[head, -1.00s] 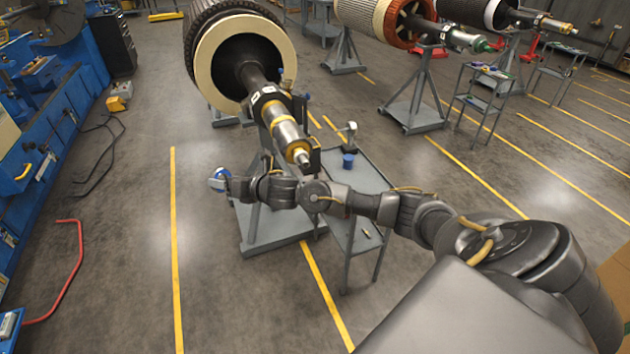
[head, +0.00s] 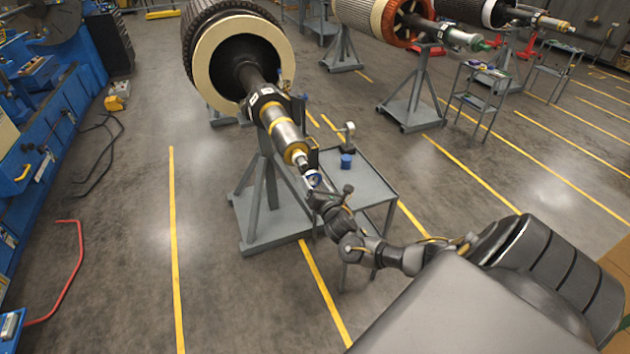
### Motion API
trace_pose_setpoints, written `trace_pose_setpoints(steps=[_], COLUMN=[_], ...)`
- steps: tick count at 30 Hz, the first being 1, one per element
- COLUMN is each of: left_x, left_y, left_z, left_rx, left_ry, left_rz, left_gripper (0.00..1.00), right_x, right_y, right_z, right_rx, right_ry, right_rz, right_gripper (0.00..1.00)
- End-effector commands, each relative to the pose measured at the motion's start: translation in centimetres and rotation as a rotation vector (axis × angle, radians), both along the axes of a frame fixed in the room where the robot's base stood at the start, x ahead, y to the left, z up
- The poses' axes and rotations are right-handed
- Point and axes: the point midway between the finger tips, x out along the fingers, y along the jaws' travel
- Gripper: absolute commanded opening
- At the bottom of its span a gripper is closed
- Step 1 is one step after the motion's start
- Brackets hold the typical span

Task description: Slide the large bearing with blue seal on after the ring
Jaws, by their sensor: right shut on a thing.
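The large bearing with blue seal (head: 313,180) is in my right gripper (head: 316,190), which is shut on it. The bearing is right at the free end of the rotor shaft (head: 286,137), close to its tip. I cannot tell whether it touches the shaft or is around it. A brass-coloured ring (head: 295,152) sits around the shaft near that end. The shaft sticks out of the big rotor (head: 215,60) and rests on a grey stand (head: 268,205). My left gripper is not in view.
A grey side table (head: 365,180) stands right of the stand, with a blue cup-like part (head: 346,161) on it. More rotors on stands (head: 415,100) and small carts (head: 480,95) are behind. A blue machine (head: 40,120) lines the left.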

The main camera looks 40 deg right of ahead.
Motion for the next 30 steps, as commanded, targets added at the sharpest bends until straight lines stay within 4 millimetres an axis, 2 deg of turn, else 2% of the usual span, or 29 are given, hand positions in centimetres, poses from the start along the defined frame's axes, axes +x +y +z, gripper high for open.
trace_pose_setpoints(steps=[20,30], left_x=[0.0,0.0], left_y=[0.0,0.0], left_z=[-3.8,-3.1], left_rx=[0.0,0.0], left_ry=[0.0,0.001], left_rz=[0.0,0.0], left_gripper=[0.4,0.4], right_x=[4.4,4.2], right_y=[-1.5,-1.4], right_z=[-0.1,0.3], right_rx=[0.0,-0.002], right_ry=[-0.003,0.0], right_rz=[-0.001,-0.001], right_gripper=[0.44,0.44])
